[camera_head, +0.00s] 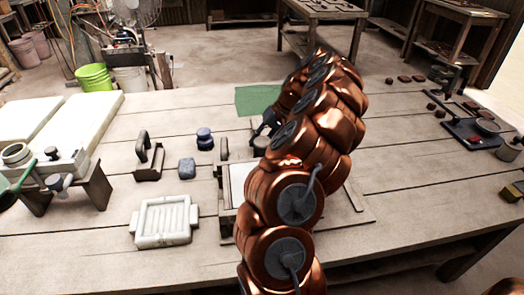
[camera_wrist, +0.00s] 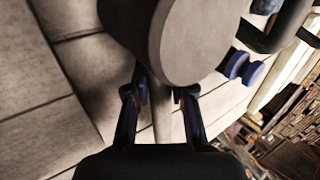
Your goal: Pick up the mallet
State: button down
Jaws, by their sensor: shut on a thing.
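The mallet fills the top of the wrist view, with a large pale round head (camera_wrist: 215,35) and a lighter handle (camera_wrist: 163,120) running down between the fingers. My gripper (camera_wrist: 160,98) is shut on the handle, one dark finger on each side, just below the head. In the head view my gripper (camera_head: 267,124) is over the middle of the table, mostly hidden by my copper-coloured arm. A small brown part there, which looks like the mallet head (camera_head: 261,145), shows just below it. I cannot tell whether the mallet touches the table.
A green mat (camera_head: 250,97) lies just behind. A framed press (camera_head: 227,190) stands beside my arm. A dark scale (camera_head: 468,135) is at right.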

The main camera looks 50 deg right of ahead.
jog(key=shift+r, duration=0.1)
notch_tip(320, 180, up, 10)
jog(key=shift+f, duration=0.1)
jog(key=c, duration=1.6)
grip_release()
grip_shut()
